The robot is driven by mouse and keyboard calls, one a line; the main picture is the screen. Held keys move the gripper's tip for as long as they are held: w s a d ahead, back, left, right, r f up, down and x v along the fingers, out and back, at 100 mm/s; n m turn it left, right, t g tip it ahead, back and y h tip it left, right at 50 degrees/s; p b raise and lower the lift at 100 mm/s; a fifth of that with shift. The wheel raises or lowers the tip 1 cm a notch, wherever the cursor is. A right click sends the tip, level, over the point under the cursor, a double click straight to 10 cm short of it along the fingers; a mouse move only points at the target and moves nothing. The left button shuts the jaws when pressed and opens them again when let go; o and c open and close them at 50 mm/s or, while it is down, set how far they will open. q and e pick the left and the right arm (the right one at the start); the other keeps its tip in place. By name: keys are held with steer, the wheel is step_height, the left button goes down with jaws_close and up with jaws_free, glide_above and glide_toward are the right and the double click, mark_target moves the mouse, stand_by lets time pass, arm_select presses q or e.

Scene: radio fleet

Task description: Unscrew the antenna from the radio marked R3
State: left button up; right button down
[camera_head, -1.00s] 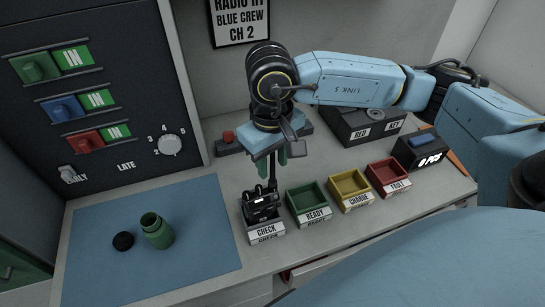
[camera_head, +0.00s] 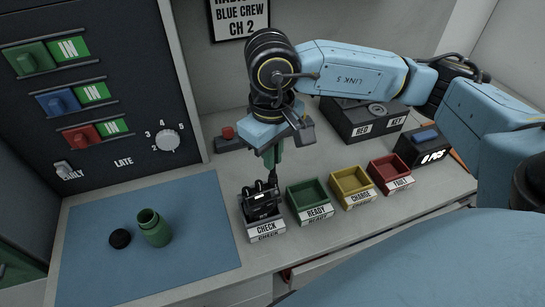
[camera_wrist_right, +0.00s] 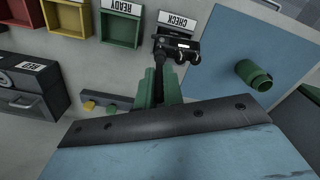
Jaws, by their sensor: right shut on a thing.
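A black radio (camera_head: 261,200) stands in the tray labelled CHECK (camera_head: 267,228); its R3 mark cannot be read. It also shows in the wrist view (camera_wrist_right: 180,48), with its dark antenna (camera_wrist_right: 159,68) reaching up to the green fingers. My right gripper (camera_head: 273,160) is above the radio, pointing down, shut on the upper part of the antenna (camera_head: 274,176). In the wrist view the right gripper's fingers (camera_wrist_right: 160,86) hide the antenna's end. The antenna's lower end appears to meet the radio; whether its thread is engaged cannot be told. My left gripper is not in view.
Green READY (camera_head: 310,202), yellow CHARGE (camera_head: 352,185) and red FAULT (camera_head: 390,172) trays stand to the right. A switch panel (camera_head: 120,60) stands at left.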

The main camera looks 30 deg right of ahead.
steer(key=shift+f+n+b, duration=0.15)
steer(key=shift+n+b, duration=0.95)
steer(key=shift+b, duration=0.1)
steer(key=shift+n+b, duration=0.4)
steer(key=shift+n+b, duration=0.8)
steer(key=shift+b, duration=0.25)
steer(key=shift+n+b, duration=1.5)
steer(key=shift+b, duration=0.1)
steer(key=c, duration=1.5)
jaws_free()
steer(key=shift+o, duration=0.2)
